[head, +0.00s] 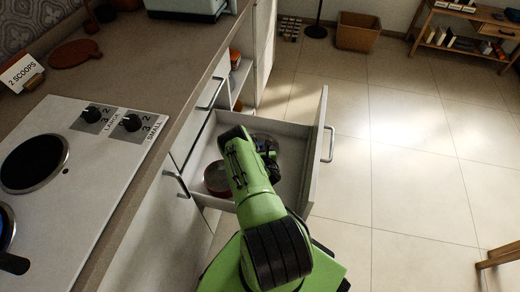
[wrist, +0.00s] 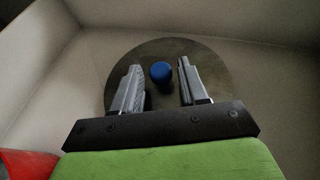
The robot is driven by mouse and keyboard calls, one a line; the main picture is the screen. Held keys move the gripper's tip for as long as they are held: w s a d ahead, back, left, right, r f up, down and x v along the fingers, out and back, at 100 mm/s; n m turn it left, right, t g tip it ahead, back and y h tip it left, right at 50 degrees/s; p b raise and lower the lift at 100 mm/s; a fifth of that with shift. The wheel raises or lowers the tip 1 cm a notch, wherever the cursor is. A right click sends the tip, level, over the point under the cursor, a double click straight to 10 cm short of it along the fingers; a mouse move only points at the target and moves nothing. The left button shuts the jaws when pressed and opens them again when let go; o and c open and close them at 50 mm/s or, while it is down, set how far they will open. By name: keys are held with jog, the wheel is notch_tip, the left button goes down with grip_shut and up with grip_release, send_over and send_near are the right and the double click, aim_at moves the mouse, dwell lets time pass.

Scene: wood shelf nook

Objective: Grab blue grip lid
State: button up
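The lid is a dark round disc with a blue knob (wrist: 161,72) at its middle, and it lies in the open drawer in the wrist view. The disc (wrist: 207,66) shows behind my fingers. My gripper (wrist: 158,80) is open, with one finger on each side of the blue knob in the picture. I cannot tell whether the fingers are level with the knob or still above it. In the head view my arm reaches into the drawer (head: 293,130) and hides most of the lid.
A red pot (head: 217,179) sits in the drawer left of my arm; a red edge (wrist: 27,163) shows at the wrist view's lower left. The drawer front (head: 318,150) stands out to the right. The counter (head: 150,90) with the stove is at left.

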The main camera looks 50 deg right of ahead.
grip_shut()
